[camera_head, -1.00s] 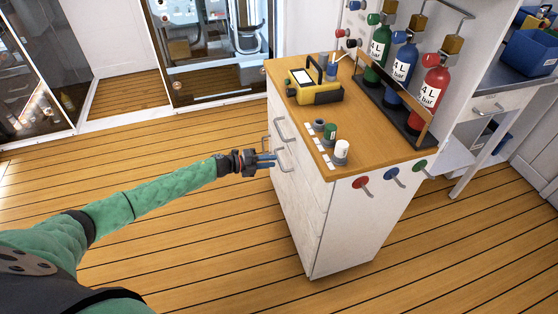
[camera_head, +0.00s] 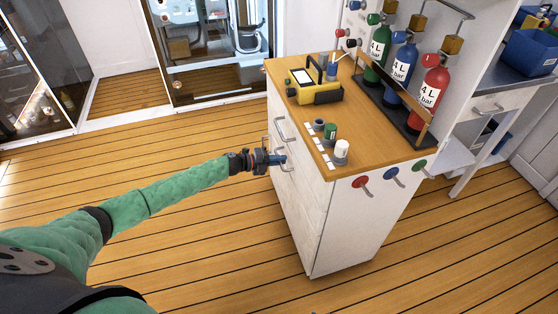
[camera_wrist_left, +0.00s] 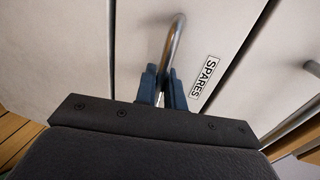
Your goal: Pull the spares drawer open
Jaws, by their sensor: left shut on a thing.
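The white cabinet (camera_head: 300,220) with a wooden top stands right of centre, its drawer fronts facing left. The spares drawer front (camera_wrist_left: 215,35) carries a "SPARES" label (camera_wrist_left: 204,77) in the left wrist view. Its curved metal handle (camera_wrist_left: 177,40) runs between the blue fingers of my left gripper (camera_wrist_left: 164,88), which is shut on it. In the head view my left gripper (camera_head: 279,160) is at the drawer handles on the cabinet's left face. The drawer looks flush with the cabinet. My right gripper does not show.
On the cabinet top are a yellow device (camera_head: 314,92), small canisters (camera_head: 341,152) and a rack with green, blue and red bottles (camera_head: 430,95). Another handle (camera_head: 284,128) sits beside the gripped one. Wooden floor (camera_head: 190,245) left of the cabinet is clear.

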